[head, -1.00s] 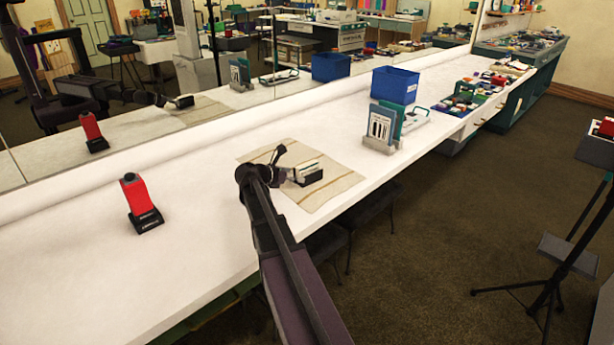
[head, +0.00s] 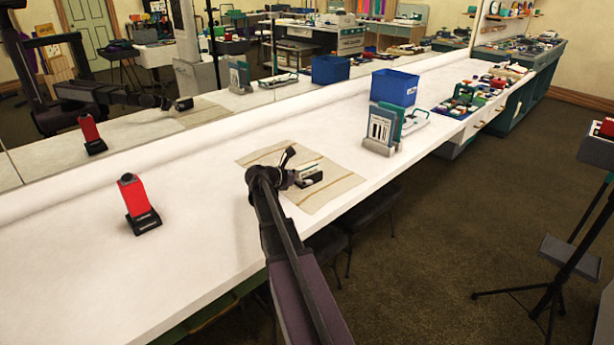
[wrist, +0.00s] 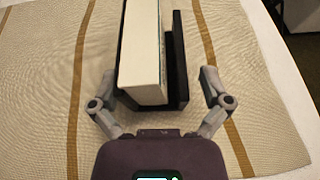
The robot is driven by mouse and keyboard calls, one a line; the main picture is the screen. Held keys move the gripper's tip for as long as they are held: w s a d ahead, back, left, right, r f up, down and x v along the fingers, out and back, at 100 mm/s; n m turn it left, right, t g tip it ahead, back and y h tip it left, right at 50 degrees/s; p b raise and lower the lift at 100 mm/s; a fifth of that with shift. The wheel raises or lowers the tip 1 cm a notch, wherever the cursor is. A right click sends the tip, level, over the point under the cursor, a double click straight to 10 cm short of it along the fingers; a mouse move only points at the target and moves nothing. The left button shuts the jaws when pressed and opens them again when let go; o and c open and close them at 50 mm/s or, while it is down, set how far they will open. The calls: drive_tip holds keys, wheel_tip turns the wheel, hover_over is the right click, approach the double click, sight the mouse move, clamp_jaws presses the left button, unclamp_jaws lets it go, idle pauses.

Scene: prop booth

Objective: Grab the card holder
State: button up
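The card holder (head: 309,174) is a small black holder with a thick white block in it, lying on a beige striped cloth on the counter. In the wrist view, the white block and black frame of the card holder (wrist: 176,68) reach in between my fingers. My gripper (wrist: 158,82) is open, with one finger on each side of the holder's near end. The left finger is very close to the holder; I cannot tell if it touches. A gap shows on the right. In the head view my gripper (head: 288,177) is at the holder's left end, partly hidden by my arm.
The striped cloth (head: 335,184) lies on the long white counter (head: 70,262). A red device on a black base (head: 138,203) stands at the left. A grey stand with cards (head: 380,130) and a blue bin (head: 394,87) stand beyond the cloth. A mirror runs behind.

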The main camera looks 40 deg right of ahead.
sight(305, 168)
drive_tip(key=c, duration=0.9)
drive_tip(key=shift+r, duration=0.15)
wheel_tip(305, 168, up, 3)
drive_tip(key=p, duration=0.3)
drive_tip(key=shift+r+p, duration=0.2)
drive_tip(key=shift+p, duration=0.15)
drive_tip(key=s+a, duration=0.2)
drive_tip(key=s, duration=0.3)
drive_tip(key=s+a+r+p, duration=0.1)
drive_tip(key=s+a, duration=0.1)
drive_tip(key=s, duration=0.2)
drive_tip(key=s+a, duration=0.2)
drive_tip(key=s, duration=0.3)
drive_tip(key=shift+s+a+r, duration=0.2)
drive_tip(key=shift+s+a, duration=0.1)
drive_tip(key=shift+a, duration=0.05)
